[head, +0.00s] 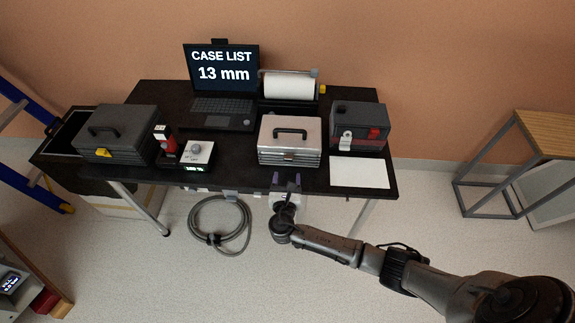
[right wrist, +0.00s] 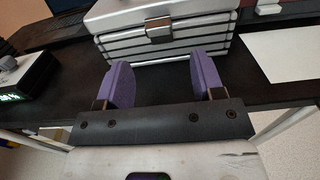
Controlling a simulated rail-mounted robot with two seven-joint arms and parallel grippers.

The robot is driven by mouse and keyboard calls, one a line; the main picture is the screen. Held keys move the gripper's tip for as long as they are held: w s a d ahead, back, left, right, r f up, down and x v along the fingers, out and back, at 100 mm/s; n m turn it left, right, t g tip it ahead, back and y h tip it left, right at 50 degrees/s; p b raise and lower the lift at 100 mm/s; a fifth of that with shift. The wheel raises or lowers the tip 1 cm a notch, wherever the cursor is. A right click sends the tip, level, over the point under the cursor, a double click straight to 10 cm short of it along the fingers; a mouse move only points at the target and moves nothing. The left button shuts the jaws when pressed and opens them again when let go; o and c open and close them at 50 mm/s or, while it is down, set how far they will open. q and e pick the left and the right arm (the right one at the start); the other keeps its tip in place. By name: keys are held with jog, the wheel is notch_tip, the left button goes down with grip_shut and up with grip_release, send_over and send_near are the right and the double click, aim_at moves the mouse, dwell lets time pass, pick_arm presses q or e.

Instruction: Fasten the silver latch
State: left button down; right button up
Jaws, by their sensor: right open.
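The silver case (head: 290,134) stands on the black table, with a dark handle on its lid. Its silver latch (right wrist: 158,29) is on the middle of its front face in the right wrist view, near the lid seam. It is small in the head view (head: 288,156). I cannot tell whether the latch is fastened. My right gripper (head: 286,182) is in front of the case at the table's front edge. Its purple fingers (right wrist: 161,80) are open and empty, apart from the latch and pointing toward it. My left gripper is not in view.
A dark case with a yellow latch (head: 104,153) and a device with a green display (head: 196,153) stand left. A dark case (head: 360,123) and white sheet (head: 359,172) are right. A laptop (head: 222,75) and paper roll (head: 289,86) stand behind. A coiled hose (head: 219,238) hangs below the table edge.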

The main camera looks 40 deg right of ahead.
aim_at(289, 159)
jog(key=b+x, duration=0.1)
jog(key=x, duration=0.4)
jog(key=shift+w+d, duration=0.4)
jog(key=shift+w, duration=0.1)
jog(key=shift+c, duration=0.2)
